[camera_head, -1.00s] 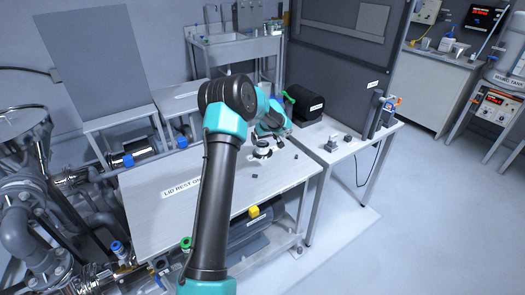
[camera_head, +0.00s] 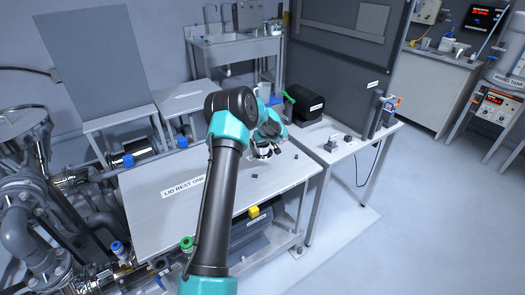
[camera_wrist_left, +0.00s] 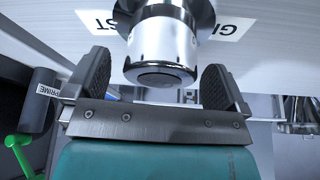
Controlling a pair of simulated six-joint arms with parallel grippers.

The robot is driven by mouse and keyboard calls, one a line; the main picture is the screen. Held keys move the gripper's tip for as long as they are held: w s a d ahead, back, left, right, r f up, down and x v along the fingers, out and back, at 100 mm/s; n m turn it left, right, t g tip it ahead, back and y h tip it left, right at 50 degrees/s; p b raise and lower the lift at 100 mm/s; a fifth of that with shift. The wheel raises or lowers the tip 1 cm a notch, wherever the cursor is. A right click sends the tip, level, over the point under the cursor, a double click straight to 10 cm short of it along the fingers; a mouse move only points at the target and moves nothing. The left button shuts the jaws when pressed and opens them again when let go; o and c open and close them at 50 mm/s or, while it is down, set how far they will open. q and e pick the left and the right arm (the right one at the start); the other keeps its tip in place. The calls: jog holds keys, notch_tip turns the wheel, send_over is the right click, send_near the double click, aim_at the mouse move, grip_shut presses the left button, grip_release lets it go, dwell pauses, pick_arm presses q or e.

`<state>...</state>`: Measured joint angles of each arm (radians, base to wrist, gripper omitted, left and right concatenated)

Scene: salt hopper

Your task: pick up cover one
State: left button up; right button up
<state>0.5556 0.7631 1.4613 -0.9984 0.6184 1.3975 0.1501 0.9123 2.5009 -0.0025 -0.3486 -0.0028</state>
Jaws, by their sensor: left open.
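A polished metal cylinder (camera_wrist_left: 162,52) with a dark recessed end and a dark flange behind it stands out from a pale surface in the left wrist view. It looks like the handle of cover one, though no label names it. My left gripper (camera_head: 265,142) is at the right back part of the work table in the head view. Its jaws (camera_wrist_left: 157,82) are open, one on each side of the cylinder, with a gap on both sides. In the head view the arm and gripper largely hide the cylinder. My right gripper is not seen.
The table (camera_head: 150,215) marked LID REST ONE has bare room at left. A black unit with a green handle (camera_head: 306,106) stands behind. A side table (camera_head: 335,165) is at right; pipework (camera_head: 30,200) is at far left.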

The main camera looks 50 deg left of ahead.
pick_arm(q)
jog(key=shift+c, duration=0.5)
jog(key=c, duration=1)
jog(key=shift+r, duration=0.2)
jog(key=shift+r, duration=1.6)
jog(key=s+d, duration=0.3)
jog(key=d, duration=0.1)
jog(key=s+d+r, duration=0.1)
jog(key=s+d, duration=0.6)
jog(key=d, duration=0.1)
jog(key=shift+s+r, duration=0.25)
